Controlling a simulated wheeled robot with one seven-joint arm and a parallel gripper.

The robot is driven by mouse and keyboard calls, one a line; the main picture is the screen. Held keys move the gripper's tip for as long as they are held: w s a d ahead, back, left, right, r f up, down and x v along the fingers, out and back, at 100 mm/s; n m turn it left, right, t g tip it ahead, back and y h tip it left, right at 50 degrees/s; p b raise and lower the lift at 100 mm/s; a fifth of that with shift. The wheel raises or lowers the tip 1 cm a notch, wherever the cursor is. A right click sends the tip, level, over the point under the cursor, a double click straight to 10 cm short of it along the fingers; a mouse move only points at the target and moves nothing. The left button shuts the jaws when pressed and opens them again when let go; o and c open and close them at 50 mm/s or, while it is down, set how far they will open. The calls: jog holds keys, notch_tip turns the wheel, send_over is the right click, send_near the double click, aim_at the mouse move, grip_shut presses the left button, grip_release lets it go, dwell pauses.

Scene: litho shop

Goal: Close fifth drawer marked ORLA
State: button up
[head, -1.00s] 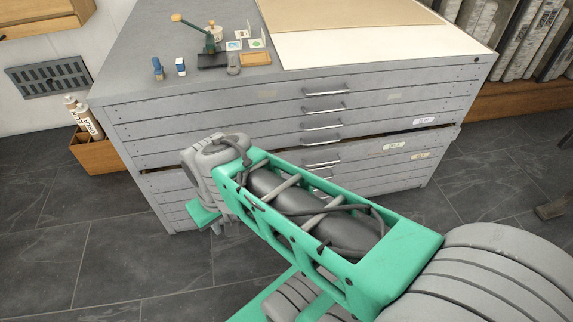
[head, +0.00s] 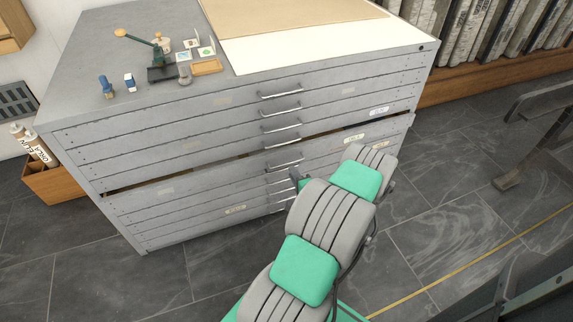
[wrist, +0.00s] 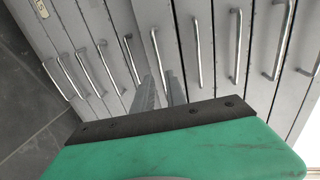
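The grey drawer cabinet (head: 130,120) fills the left and middle of the head view. Its fifth drawer (head: 215,175) stands out a little, with a dark gap along its top edge. A small pale label (head: 354,139) sits on its right part; I cannot read the text. Its handle (head: 285,165) is at the middle of the front. In the wrist view my gripper (wrist: 162,90) points at the drawer fronts, fingers slightly apart with nothing gripped. One handle (wrist: 158,58) appears close to the fingertips; contact is unclear.
A small press (head: 160,55), stamps and cards stand on the cabinet top beside large sheets (head: 330,45). A wooden box of rolls (head: 55,180) stands at left. A metal frame (head: 530,135) is at right. Tiled floor (head: 450,230) is open at right.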

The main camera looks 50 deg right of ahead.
aim_at(287, 164)
jog(key=b+x, duration=0.1)
jog(key=x, duration=0.6)
jog(key=shift+r, duration=0.1)
grip_shut()
jog(key=shift+w+a, duration=0.1)
dwell(1.0)
